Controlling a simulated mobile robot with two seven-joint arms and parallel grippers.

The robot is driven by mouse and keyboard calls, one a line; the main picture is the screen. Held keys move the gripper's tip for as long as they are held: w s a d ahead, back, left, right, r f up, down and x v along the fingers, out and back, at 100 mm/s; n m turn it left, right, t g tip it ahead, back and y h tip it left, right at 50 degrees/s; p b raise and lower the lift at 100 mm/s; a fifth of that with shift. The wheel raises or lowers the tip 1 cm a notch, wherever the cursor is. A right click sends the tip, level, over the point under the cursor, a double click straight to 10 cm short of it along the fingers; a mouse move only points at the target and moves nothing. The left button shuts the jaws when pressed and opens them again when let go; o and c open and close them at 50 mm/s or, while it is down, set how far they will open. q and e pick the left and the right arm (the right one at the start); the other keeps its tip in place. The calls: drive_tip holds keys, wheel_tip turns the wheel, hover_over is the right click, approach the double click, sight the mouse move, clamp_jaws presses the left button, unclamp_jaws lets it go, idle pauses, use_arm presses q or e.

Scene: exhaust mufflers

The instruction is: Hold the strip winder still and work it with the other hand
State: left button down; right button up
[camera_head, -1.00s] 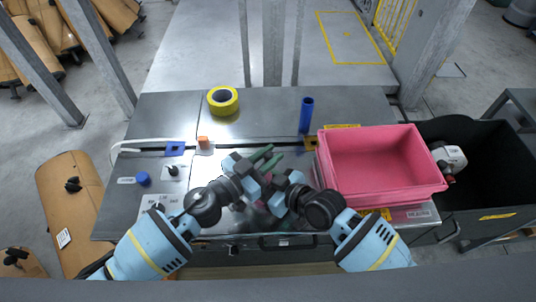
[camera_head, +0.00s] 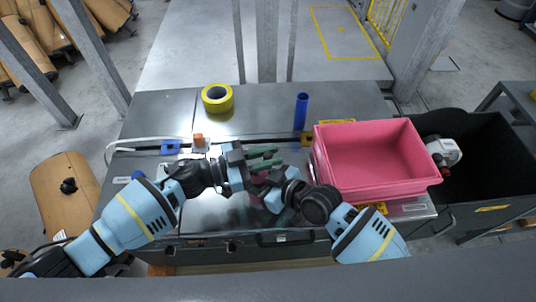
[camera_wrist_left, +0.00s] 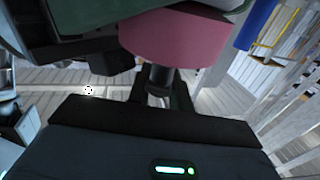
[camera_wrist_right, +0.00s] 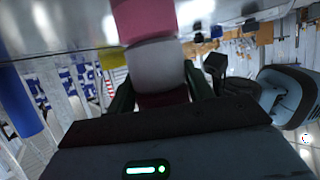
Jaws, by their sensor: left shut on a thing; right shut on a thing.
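The strip winder (camera_head: 258,178) is a small pink and grey piece held above the bench front, mostly hidden by my grippers in the head view. My left gripper (camera_head: 264,158), with green fingertips, reaches in from the left; in the left wrist view it is shut on a dark shaft (camera_wrist_left: 157,82) below the pink body (camera_wrist_left: 175,40). My right gripper (camera_head: 271,185) comes from the lower right; in the right wrist view it is shut on the winder's grey part (camera_wrist_right: 155,67), with the pink part (camera_wrist_right: 143,20) beyond. The two grippers are close together.
A pink bin (camera_head: 390,185) stands on the bench at right, beside a black crate (camera_head: 490,140) holding a grey tool (camera_head: 443,152). A yellow tape roll (camera_head: 217,105) and an upright blue tube (camera_head: 302,112) stand farther back. Open bench lies between them.

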use_arm(q)
drive_tip(key=c, duration=1.3)
unclamp_jaws()
drive_tip(key=shift+f, duration=0.1)
drive_tip(key=shift+s, duration=0.1)
drive_tip(key=shift+n+t, duration=0.3)
drive_tip(key=shift+t, duration=0.1)
